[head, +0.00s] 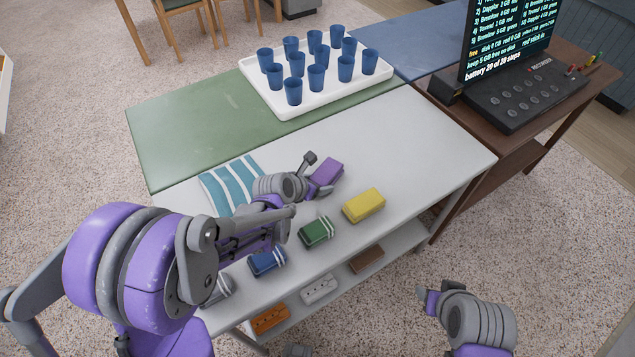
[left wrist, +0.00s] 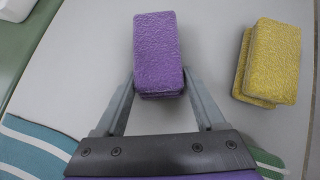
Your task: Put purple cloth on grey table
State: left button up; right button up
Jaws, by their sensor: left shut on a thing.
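The purple cloth (head: 327,172) is a thick folded block over the light grey table (head: 420,137). My left gripper (head: 313,180) is shut on its near end. In the left wrist view the purple cloth (left wrist: 157,50) sits between the two fingertips and points away from me. I cannot tell whether its underside touches the grey table top. My right gripper (head: 437,300) is off the table's front side at the lower right, away from the cloths; its jaw opening is unclear.
A yellow folded cloth (head: 363,206), a green one (head: 316,232) and a blue one (head: 267,261) line the front edge. A blue-striped cloth (head: 228,186) lies behind my left arm. A white tray (head: 270,96) of blue cups stands at the back. The right part of the table is clear.

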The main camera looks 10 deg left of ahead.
pick_arm(q)
jog(key=o, duration=1.3)
jog(key=shift+r, duration=0.1)
jog(key=shift+s+r, duration=0.15)
jog(key=shift+r, duration=0.1)
jog(key=p+v, duration=0.2)
jog(key=v, duration=0.9)
jog(key=s+m+g+y, duration=0.1)
jog(key=s+m, duration=0.4)
jog(key=m, duration=0.4)
jog(key=s+a+m+g+y, duration=0.1)
jog(key=s+m, duration=0.5)
jog(key=m, duration=0.4)
jog(key=s+m+g+y, duration=0.1)
jog(key=s+m, duration=0.5)
jog(key=m, duration=0.4)
jog(key=shift+a+r, duration=0.25)
jog(key=shift+a, duration=0.1)
jog(key=m, duration=0.1)
jog(key=s+m, duration=0.1)
jog(key=shift+a+f+m, duration=0.1)
jog(key=shift+a+m, duration=0.1)
jog(key=shift+m, duration=0.1)
